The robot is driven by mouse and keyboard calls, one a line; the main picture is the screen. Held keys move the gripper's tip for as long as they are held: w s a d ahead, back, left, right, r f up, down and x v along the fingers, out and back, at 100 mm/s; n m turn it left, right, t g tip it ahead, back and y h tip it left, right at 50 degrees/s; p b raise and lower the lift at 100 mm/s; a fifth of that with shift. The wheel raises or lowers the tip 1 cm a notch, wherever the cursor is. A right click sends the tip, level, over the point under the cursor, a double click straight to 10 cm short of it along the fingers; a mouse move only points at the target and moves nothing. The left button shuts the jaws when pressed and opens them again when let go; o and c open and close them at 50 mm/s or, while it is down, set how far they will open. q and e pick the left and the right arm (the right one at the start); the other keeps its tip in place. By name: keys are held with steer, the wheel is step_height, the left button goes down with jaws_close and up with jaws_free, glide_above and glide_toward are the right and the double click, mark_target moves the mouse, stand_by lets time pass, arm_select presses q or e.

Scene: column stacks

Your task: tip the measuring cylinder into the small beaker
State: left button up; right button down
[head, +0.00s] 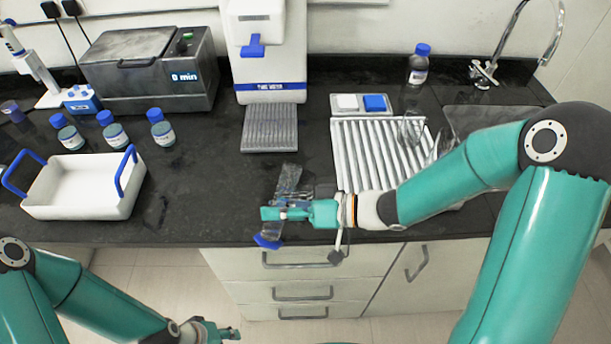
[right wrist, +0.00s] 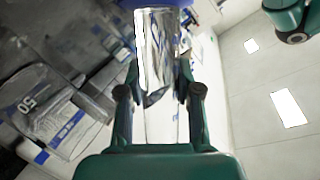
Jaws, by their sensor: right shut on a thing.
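My right gripper (head: 284,213) is shut on the clear measuring cylinder (head: 288,180), which has a blue base (head: 268,241). In the head view the cylinder slants, its base low near the counter's front edge and its clear part running up and slightly right. In the right wrist view the clear cylinder (right wrist: 160,75) stands between the two fingers (right wrist: 160,100). A clear beaker marked 50 (right wrist: 45,108) shows at the left of that view, apart from the fingers. I cannot pick this beaker out surely in the head view. My left gripper (head: 218,332) is low at the bottom edge, away from both.
A white tray with blue handles (head: 82,212) and several blue-capped bottles (head: 112,132) are at left. A water dispenser (head: 268,85) stands at the back. A ribbed drying rack (head: 365,155) with clear glassware (head: 411,128) lies right. The dark counter left of my right gripper is clear.

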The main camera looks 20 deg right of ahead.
steer(key=shift+s+a+f+m+y, duration=0.15)
steer(key=shift+f+m+y, duration=0.1)
steer(key=shift+m+y, duration=0.2)
steer(key=shift+s+a+f+m+b, duration=0.15)
steer(key=shift+s+f+m+b, duration=0.1)
steer(key=shift+m+b, duration=0.25)
steer(key=shift+a+m+y, duration=0.1)
steer(key=shift+m+y, duration=0.15)
steer(key=shift+r+p, duration=0.3)
steer(key=shift+r, duration=0.1)
steer(key=shift+s+a+r+m+y, duration=0.2)
steer(key=shift+m+y, duration=0.1)
steer(key=shift+m, duration=0.3)
steer(key=shift+f+m, duration=0.15)
steer(key=shift+m, duration=0.35)
steer(key=shift+y, duration=0.3)
steer(key=shift+m, duration=0.3)
steer(key=shift+r, duration=0.3)
